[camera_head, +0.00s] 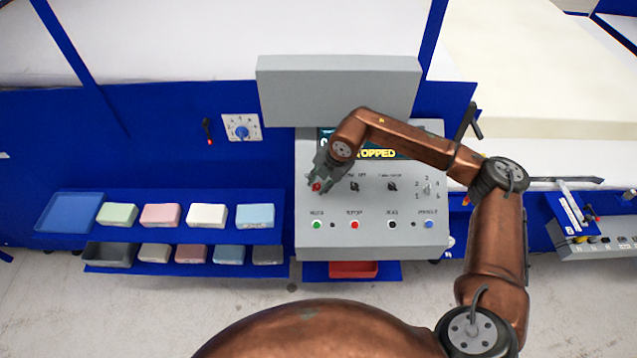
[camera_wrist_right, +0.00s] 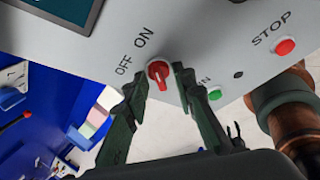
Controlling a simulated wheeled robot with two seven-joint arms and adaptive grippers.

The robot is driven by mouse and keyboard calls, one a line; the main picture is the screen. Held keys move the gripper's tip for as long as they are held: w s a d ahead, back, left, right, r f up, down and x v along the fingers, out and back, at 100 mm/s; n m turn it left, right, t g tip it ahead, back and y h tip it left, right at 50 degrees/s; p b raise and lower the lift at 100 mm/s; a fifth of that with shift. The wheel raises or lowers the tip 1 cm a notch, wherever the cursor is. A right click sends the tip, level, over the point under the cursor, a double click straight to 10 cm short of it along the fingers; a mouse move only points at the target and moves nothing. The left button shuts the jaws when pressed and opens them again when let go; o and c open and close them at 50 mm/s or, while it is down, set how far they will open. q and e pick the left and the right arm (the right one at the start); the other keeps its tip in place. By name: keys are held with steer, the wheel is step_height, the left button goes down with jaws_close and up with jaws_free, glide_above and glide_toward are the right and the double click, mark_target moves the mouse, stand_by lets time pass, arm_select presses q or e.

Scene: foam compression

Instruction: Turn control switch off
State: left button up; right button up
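The grey control panel (camera_head: 375,240) stands in the middle of the head view. Its red rotary switch (camera_head: 316,187) is at the upper left of the panel face. In the right wrist view the red switch (camera_wrist_right: 159,74) lies beside the OFF and ON labels; I cannot tell which one it points to. My right gripper (camera_head: 322,174) is at the switch. In the wrist view its fingers (camera_wrist_right: 158,80) stand apart, one on each side of the knob, with no clear grip on its narrow handle. My left gripper is not in view.
The panel screen (camera_head: 385,154) reads partly "STOPPED" behind my right arm. Other dark knobs (camera_head: 392,186) and a row of buttons, including a red STOP button (camera_head: 355,225), sit close by. Blue shelves with foam blocks (camera_head: 207,215) are at the left.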

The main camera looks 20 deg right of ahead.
jaws_close()
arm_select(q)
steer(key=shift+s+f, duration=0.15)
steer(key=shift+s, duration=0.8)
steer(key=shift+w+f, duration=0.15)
arm_select(e)
steer(key=shift+w+a+f+n+g+h+b, duration=0.15)
steer(key=shift+n+g+h+b, duration=0.2)
steer(key=shift+n+b, duration=0.55)
steer(key=n+b, duration=0.1)
steer(key=n, duration=0.1)
steer(key=n+g+h+b, duration=0.1)
steer(key=n, duration=0.1)
steer(key=shift+a+h, duration=0.15)
steer(key=shift+h, duration=0.1)
steer(key=n+h+b, duration=0.1)
steer(key=n, duration=0.1)
steer(key=n+h+b, duration=0.1)
steer(key=n, duration=0.2)
steer(key=shift+w+a+g+b, duration=0.1)
steer(key=shift+a+g+b, duration=0.1)
steer(key=shift+g+b, duration=0.1)
arm_select(q)
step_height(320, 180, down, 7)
steer(key=b, duration=0.1)
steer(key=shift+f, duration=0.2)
arm_select(e)
steer(key=shift+a+n+h, duration=0.1)
steer(key=shift+n+h, duration=0.8)
steer(key=shift+n, duration=0.8)
